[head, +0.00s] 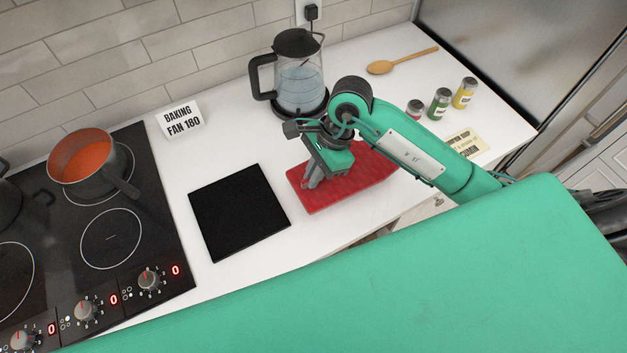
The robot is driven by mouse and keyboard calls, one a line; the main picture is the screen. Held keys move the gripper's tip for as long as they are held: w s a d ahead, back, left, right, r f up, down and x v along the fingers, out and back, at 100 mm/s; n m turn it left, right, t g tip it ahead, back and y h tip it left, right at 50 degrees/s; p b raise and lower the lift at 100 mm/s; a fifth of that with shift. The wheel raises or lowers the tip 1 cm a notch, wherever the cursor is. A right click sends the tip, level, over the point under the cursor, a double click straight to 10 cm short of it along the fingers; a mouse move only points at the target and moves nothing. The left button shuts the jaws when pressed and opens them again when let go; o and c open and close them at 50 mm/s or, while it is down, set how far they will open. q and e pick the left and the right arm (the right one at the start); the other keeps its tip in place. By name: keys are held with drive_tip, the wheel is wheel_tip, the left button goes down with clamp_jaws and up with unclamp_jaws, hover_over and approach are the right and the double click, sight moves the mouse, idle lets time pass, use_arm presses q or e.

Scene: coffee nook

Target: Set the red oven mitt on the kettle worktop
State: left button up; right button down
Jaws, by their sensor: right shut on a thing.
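The red oven mitt (365,178) lies flat on the white kettle worktop (228,136), in front of the kettle (301,80). My right gripper (312,181) points down at the mitt's left part, and its jaws are closed on the mitt. The arm hides part of the mitt's upper side. The kettle is glass with a black lid and handle and holds clear liquid. My left gripper is not in the head view.
A black square mat (239,212) lies left of the mitt. The hob (112,232) with an orange-filled pot (84,160) is farther left. A sign (180,120), wooden spoon (402,60), three small jars (440,103) and a card (466,143) stand or lie around.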

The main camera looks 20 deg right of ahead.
drive_tip(key=shift+f, duration=0.65)
wheel_tip(320, 180, down, 4)
drive_tip(key=shift+r+p, duration=0.15)
drive_tip(key=shift+p, duration=0.45)
drive_tip(key=shift+f+b, duration=0.2)
drive_tip(key=shift+b, duration=0.1)
drive_tip(key=c, duration=1.6)
unclamp_jaws()
drive_tip(key=shift+r, duration=0.1)
drive_tip(key=shift+o, duration=0.2)
